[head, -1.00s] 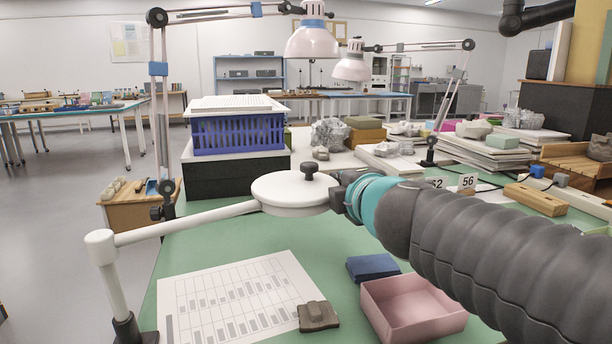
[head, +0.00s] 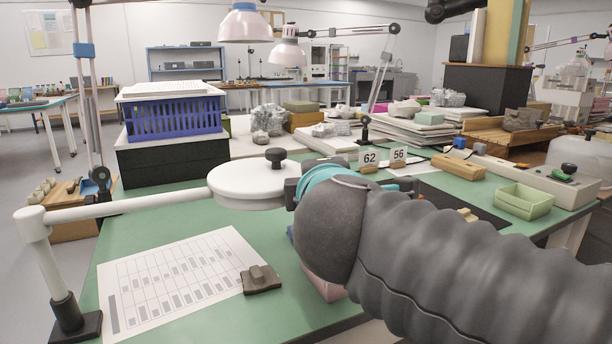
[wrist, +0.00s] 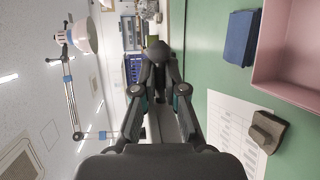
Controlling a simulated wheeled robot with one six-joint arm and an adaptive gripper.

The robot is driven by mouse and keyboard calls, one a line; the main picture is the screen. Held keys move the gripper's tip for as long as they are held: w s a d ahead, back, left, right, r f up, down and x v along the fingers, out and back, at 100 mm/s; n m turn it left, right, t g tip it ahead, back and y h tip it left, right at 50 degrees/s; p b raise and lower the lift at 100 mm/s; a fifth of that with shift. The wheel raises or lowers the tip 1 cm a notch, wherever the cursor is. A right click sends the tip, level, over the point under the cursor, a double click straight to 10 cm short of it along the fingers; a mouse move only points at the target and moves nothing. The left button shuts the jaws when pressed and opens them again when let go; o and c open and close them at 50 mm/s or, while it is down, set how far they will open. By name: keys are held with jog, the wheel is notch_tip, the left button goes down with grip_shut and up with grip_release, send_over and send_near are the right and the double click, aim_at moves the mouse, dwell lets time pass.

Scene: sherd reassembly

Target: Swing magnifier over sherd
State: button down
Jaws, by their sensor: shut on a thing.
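The magnifier (head: 235,190) has a round white head with a black knob on top, on a white arm from a post with a black base at the left. My gripper (head: 290,192) is shut on the right side of the magnifier head, partly hidden by my wrist. In the wrist view my fingers (wrist: 159,92) close in front of a dark round knob. The sherd (head: 261,280), a brown-grey piece with a raised lump, lies at the right edge of a printed white sheet (head: 150,285). It also shows in the wrist view (wrist: 266,131). The magnifier head is beyond the sherd, above the table.
A pink tray (wrist: 295,55) and a dark blue block (wrist: 241,38) lie near the sherd; my arm mostly hides them in the head view. A blue crate (head: 175,118), number cards (head: 369,157) and a green tray (head: 523,201) stand farther back.

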jog(key=shift+d+r, duration=0.25)
jog(key=c, duration=1.4)
grip_release()
jog(key=shift+o, duration=0.9)
jog(key=shift+d+f, duration=0.1)
jog(key=s+d+r, duration=0.1)
jog(key=s+r, duration=0.1)
jog(key=s, duration=0.9)
jog(key=shift+s, duration=0.35)
